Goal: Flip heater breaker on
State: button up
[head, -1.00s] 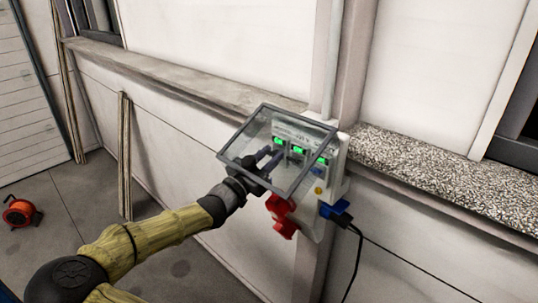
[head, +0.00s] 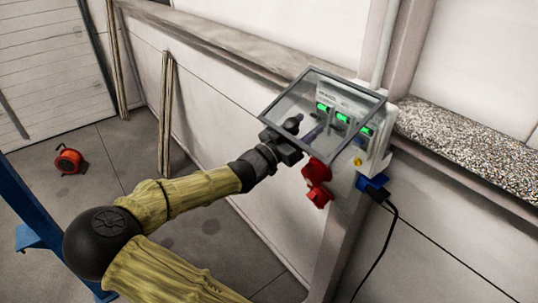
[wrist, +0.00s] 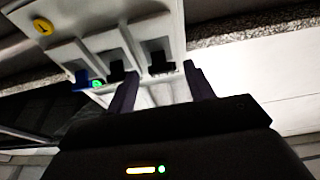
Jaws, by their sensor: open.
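The breaker box (head: 382,148) is mounted on a post, with its clear framed cover (head: 284,90) raised. Three breakers with green lit windows show in the head view: left (head: 322,106), middle (head: 342,118) and right (head: 366,131). Their labels are too small to read, so I cannot tell which is the heater breaker. My gripper (head: 302,128) is open and empty under the cover, in front of the breakers. In the wrist view my gripper's fingers (wrist: 160,88) stand apart below the box face (wrist: 110,20). Dark breaker levers (wrist: 158,66) and one green light (wrist: 97,83) show there.
A red socket (head: 317,180) and a blue plug (head: 373,186) with a black cable are at the box's lower side. A yellow button (head: 358,162) sits on its face. A ledge (head: 220,38) runs along the wall.

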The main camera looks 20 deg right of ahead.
jog(key=b+v, duration=0.5)
jog(key=v, duration=1)
jog(key=w+d+f+n+t+y+b, duration=0.1)
jog(key=w+d+f+n+y, duration=0.2)
jog(key=f+y, duration=0.35)
jog(key=w+d+f+n+t+y+b, duration=0.1)
jog(key=w+d+f+n+y, duration=0.2)
jog(key=f, duration=0.6)
jog(key=s+a+f+n+g+y, duration=0.2)
jog(key=s+a+f+n+y, duration=0.1)
jog(key=f+y, duration=0.4)
jog(key=s+a+n+g+y+b, duration=0.2)
jog(key=s+n+g+y, duration=0.1)
jog(key=s, duration=1.2)
jog(key=shift+s+a+f+n+g+b, duration=0.4)
jog(key=shift+n+g, duration=0.4)
jog(key=shift+n, duration=0.2)
